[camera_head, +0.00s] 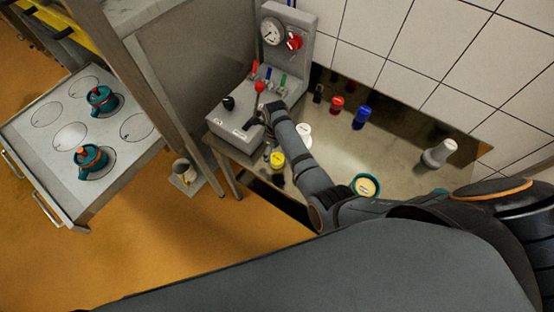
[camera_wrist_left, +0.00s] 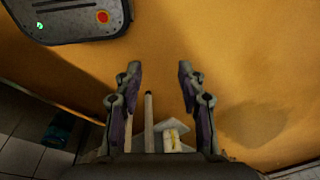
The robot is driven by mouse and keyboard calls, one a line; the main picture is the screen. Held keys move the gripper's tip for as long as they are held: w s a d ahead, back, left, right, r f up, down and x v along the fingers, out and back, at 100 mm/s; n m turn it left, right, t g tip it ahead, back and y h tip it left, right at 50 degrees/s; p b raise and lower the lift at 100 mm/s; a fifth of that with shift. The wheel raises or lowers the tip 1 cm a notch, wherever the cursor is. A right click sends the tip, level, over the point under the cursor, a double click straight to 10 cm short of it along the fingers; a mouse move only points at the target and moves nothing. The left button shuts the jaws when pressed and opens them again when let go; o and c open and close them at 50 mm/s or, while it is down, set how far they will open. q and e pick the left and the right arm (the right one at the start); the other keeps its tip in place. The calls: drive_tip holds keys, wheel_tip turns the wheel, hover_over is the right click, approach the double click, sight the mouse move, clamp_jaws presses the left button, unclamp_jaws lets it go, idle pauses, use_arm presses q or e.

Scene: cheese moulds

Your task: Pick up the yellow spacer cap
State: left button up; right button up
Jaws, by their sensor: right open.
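The yellow spacer cap (camera_head: 277,159) stands on the steel table near its front edge, just in front of the grey press machine (camera_head: 233,128). My right gripper (camera_head: 257,119) is at the front of the machine, behind and left of the cap and apart from it. Its jaws are open, small and dark in the head view. A white cap (camera_head: 304,129) lies behind my right forearm, near the yellow one. My left gripper (camera_wrist_left: 159,70) is open and empty above the orange floor in the left wrist view. It is outside the head view.
On the table (camera_head: 400,150) are a red piece (camera_head: 337,103), a blue piece (camera_head: 361,117), a grey-white piece (camera_head: 438,154) and a teal mould with a cream top (camera_head: 365,186). Two teal pots (camera_head: 102,98) stand on the left cart (camera_head: 40,150). A tiled wall closes the back.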

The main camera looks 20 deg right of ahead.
sight(277, 158)
drive_tip(key=f+b, duration=0.2)
drive_tip(key=f, duration=0.1)
drive_tip(key=s+f+b, duration=0.1)
drive_tip(key=shift+d+f, duration=0.15)
drive_tip(key=shift+f, duration=0.25)
drive_tip(key=shift+w+f+b, duration=0.1)
drive_tip(key=shift+f+b, duration=0.05)
drive_tip(key=shift+b, duration=0.15)
drive_tip(key=shift+w, duration=0.1)
drive_tip(key=shift+r, duration=0.25)
drive_tip(key=c, duration=1.4)
